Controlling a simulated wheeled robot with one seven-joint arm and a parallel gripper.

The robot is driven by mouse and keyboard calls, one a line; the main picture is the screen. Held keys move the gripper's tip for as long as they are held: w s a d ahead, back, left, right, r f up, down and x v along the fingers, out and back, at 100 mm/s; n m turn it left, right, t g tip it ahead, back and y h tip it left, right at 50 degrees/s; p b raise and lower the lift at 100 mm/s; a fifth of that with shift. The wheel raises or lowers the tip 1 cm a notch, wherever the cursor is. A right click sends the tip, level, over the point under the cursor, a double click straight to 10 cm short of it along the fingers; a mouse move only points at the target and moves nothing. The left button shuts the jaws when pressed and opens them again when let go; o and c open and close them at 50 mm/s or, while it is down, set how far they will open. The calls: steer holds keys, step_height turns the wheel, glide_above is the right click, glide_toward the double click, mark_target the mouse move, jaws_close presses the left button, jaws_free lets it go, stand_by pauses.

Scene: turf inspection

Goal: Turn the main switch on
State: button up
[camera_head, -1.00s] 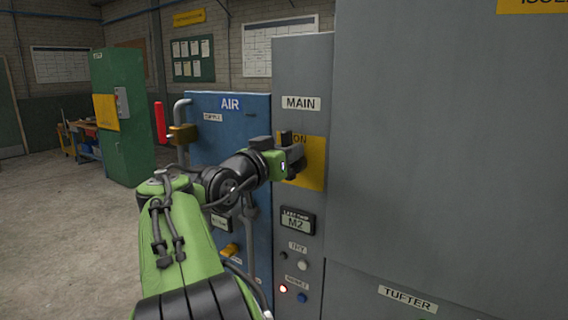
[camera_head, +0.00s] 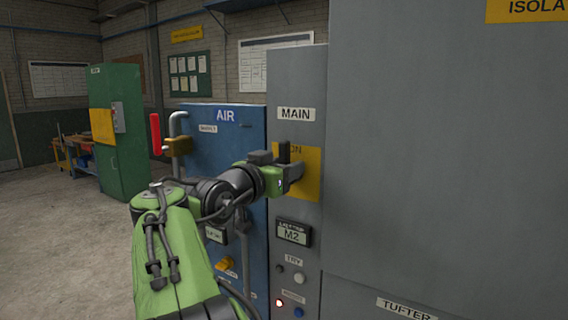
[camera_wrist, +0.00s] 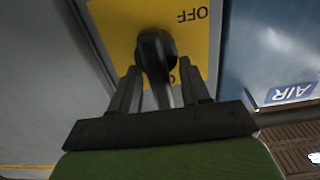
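The main switch's yellow plate (camera_head: 311,160) is on a narrow grey panel under a "MAIN" label (camera_head: 296,114). "ON" is at the plate's top, partly covered by my gripper. In the wrist view the picture is upside down, with "OFF" on the plate (camera_wrist: 210,40). The switch's dark handle (camera_wrist: 155,48) stands out from the plate between my gripper's fingers (camera_wrist: 160,90). The fingers are apart, one on each side of the handle, with a gap visible. In the head view my gripper (camera_head: 286,165) is at the plate and hides most of the switch.
Below the switch are an "M2" display (camera_head: 293,233), small buttons and a lit red lamp (camera_head: 279,302). A blue "AIR" cabinet (camera_head: 245,150) with a red lever (camera_head: 155,133) stands to the left. A large grey cabinet (camera_head: 440,150) fills the right. Floor is open at left.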

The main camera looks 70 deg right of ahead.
steer(key=shift+a+r, duration=0.1)
steer(key=w+a+b, duration=0.2)
steer(key=a+b, duration=0.7)
steer(key=a, duration=0.6)
steer(key=shift+w+a+b, duration=0.15)
steer(key=shift+w+b, duration=0.1)
steer(key=shift+b, duration=0.15)
